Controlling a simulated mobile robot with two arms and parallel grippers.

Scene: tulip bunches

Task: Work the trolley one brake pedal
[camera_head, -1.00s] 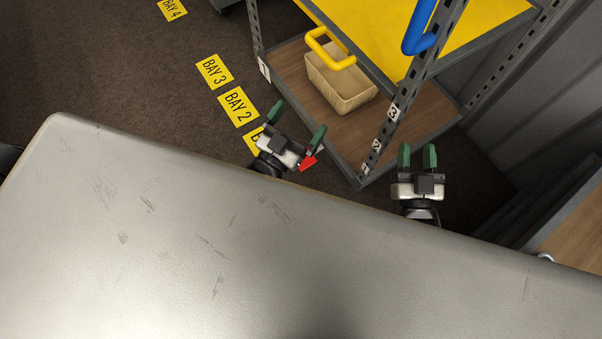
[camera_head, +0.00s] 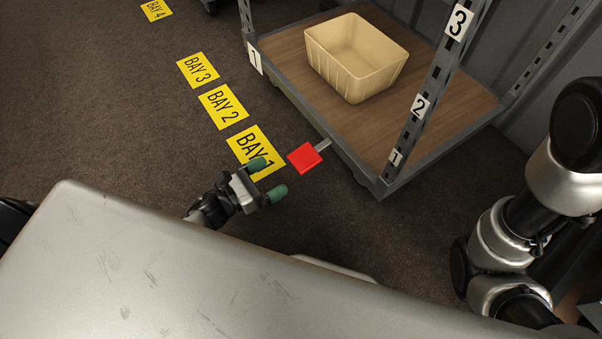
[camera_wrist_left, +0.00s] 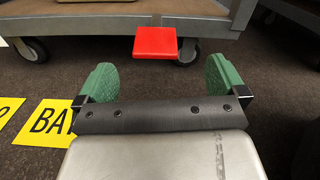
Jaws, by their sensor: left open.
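The red brake pedal (camera_head: 305,157) sticks out on a short metal bar from the lower edge of trolley one (camera_head: 345,152), which bears a "1" label on its post. My left gripper (camera_head: 267,178) is open and empty, just to the lower left of the pedal and apart from it. In the left wrist view the red pedal (camera_wrist_left: 155,42) is ahead, between and beyond the two green fingertips (camera_wrist_left: 160,80). A caster wheel shows behind it. My right arm is at the right edge, but its gripper is not visible.
A beige bin (camera_head: 355,58) sits on the trolley's wooden deck. Yellow floor labels, BAY 1 (camera_head: 256,150), BAY 2 (camera_head: 223,105) and BAY 3 (camera_head: 198,70), lie on the dark carpet left of the trolley. Open floor surrounds them.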

